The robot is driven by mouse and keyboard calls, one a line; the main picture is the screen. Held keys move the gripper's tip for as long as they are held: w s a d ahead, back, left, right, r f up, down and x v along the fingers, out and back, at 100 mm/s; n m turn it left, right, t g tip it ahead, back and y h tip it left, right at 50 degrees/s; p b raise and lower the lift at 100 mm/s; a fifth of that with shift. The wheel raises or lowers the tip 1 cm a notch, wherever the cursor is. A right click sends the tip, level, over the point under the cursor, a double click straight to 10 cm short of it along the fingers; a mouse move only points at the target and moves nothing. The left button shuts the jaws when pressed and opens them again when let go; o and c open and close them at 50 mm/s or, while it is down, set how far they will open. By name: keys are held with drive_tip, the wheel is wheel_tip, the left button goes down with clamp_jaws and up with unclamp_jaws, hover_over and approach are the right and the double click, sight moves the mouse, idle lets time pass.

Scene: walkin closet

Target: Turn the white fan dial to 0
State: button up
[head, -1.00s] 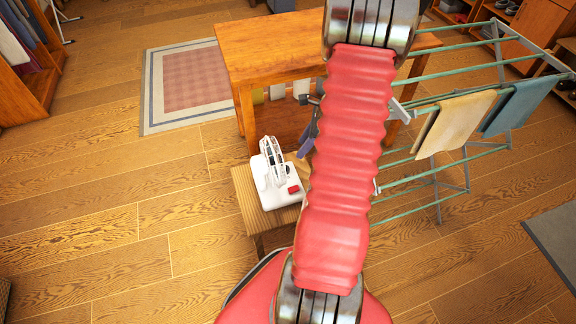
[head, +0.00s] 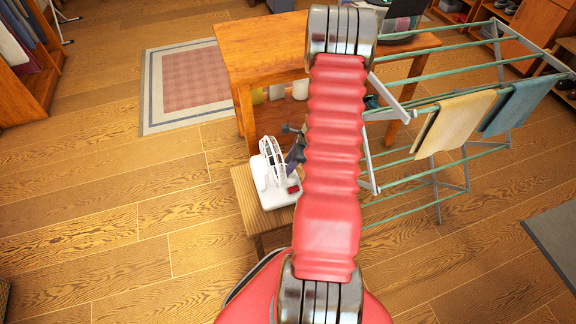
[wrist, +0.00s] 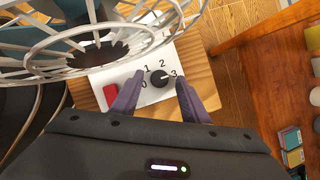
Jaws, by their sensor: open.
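The white fan (head: 267,187) stands on a small wooden stool, its round cage upright. In the wrist view its black dial (wrist: 159,78) sits on the white base, with the numbers 0 to 3 around it. The dial's pale mark appears to face the 3, on the right; the 0 is at its lower left. A red part (wrist: 111,95) lies left of the dial. My gripper (wrist: 158,98) is open, its two dark fingers either side of the dial in the picture. I cannot tell whether they touch it. In the head view my gripper (head: 297,153) is beside the fan, partly hidden by my arm.
The fan's wire cage (wrist: 95,45) is close above the left finger. A wooden table (head: 262,50) stands behind the stool (head: 250,205). A drying rack (head: 480,100) with two cloths is to the right. Open floor lies to the left.

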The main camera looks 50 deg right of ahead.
drive_tip(key=shift+w+a+f, duration=0.1)
drive_tip(key=shift+f, duration=0.2)
drive_tip(key=c, duration=1)
